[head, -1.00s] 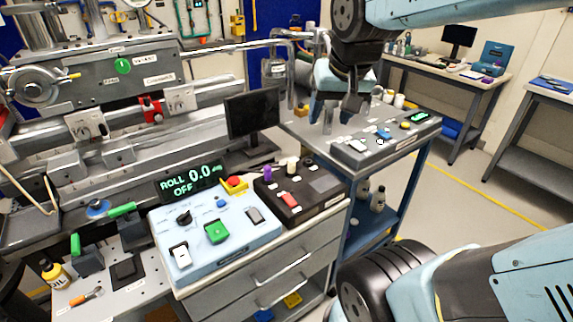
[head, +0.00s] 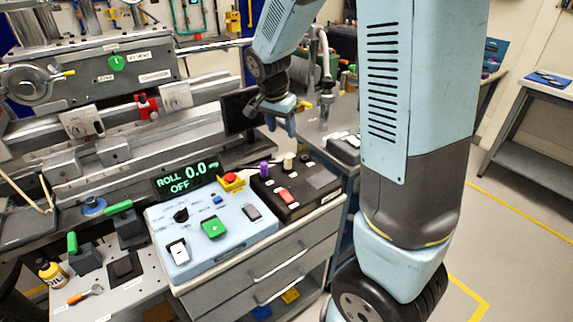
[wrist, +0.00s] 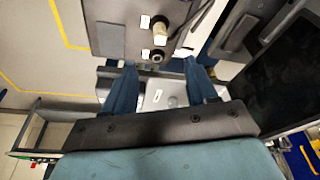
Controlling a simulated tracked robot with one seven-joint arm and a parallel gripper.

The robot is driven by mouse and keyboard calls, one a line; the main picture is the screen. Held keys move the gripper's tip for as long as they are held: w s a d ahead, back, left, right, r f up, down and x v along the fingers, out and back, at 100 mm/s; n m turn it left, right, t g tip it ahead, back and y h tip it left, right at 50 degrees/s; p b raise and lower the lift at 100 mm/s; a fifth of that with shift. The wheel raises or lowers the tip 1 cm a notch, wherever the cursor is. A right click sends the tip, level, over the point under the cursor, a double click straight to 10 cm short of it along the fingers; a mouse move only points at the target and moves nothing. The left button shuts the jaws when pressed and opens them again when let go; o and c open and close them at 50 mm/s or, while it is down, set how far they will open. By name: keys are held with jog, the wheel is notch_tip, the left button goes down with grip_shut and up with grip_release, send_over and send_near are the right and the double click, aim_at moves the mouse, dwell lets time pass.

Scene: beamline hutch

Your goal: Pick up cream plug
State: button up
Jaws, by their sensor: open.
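The cream plug (head: 288,162) stands upright on the dark control box (head: 282,208), at the box's back edge to the right of a purple plug (head: 263,168). In the wrist view the cream plug (wrist: 161,27) shows beyond the fingertips, near the top middle, with a dark round socket (wrist: 155,55) next to it. My gripper (head: 281,126) is open and empty, above and behind the plug in the head view. Its two blue fingers (wrist: 160,66) point toward the box, apart from the plug.
A monitor (head: 240,110) stands behind the box, close to my gripper. The light blue console (head: 212,232) with switches and a red stop button (head: 232,179) is on the left. A grey bench (head: 340,115) lies behind on the right.

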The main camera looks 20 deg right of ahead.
aim_at(288, 157)
jog(key=x, duration=1.4)
jog(key=shift+w+d+f, duration=0.1)
jog(key=shift+w+f, duration=0.05)
jog(key=shift+c, duration=0.2)
grip_shut()
